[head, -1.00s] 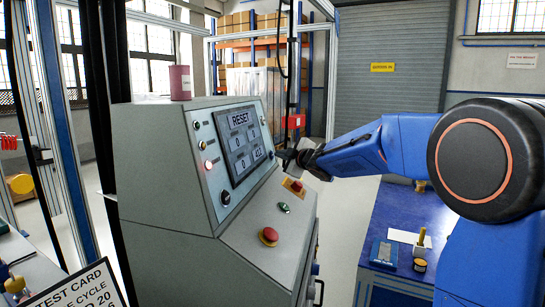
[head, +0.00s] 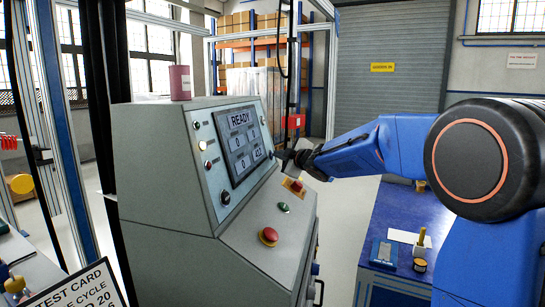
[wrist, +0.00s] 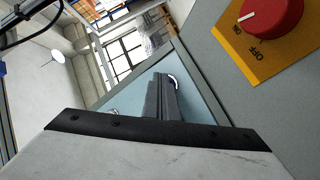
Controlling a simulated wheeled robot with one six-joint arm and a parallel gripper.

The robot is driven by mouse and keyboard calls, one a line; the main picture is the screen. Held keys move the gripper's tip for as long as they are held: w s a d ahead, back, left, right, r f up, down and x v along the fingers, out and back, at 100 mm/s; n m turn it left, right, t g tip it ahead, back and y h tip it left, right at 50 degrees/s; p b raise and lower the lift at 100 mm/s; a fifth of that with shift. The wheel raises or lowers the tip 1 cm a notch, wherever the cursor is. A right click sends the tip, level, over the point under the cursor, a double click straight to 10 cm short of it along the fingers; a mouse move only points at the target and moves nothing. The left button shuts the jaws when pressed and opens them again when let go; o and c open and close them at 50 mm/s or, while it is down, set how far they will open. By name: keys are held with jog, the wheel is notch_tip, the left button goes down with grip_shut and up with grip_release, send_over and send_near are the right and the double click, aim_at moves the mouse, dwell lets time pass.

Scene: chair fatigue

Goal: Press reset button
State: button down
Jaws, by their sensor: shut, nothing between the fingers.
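The grey control console (head: 160,165) stands in the middle of the head view, with a sloped panel and a screen (head: 240,140) reading "READY". My gripper (head: 281,157) is at the right edge of this panel, beside the screen. In the wrist view my gripper (wrist: 163,92) has its fingers shut together and empty, with the tips close to a round chrome-ringed button (wrist: 174,82) on the pale blue panel. The fingers hide part of that button; I cannot tell whether they touch it. Which button is labelled reset is not readable.
A red rotary knob (wrist: 268,17) on a yellow plate sits close to the gripper. A red mushroom button (head: 269,236) and a green button (head: 283,207) are on the lower ledge. A blue table (head: 400,210) stands right. A red tin (head: 180,82) stands on the console.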

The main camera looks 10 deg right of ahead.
jog(key=shift+d, duration=0.1)
jog(key=shift+s+d+r, duration=0.15)
jog(key=shift+s+d, duration=0.2)
jog(key=shift+d, duration=0.25)
jog(key=d, duration=0.1)
jog(key=s+d+r, duration=0.1)
jog(key=d, duration=0.1)
jog(key=s+d, duration=0.1)
jog(key=shift+d+r, duration=0.15)
jog(key=shift+d, duration=0.05)
dwell(0.4)
dwell(0.5)
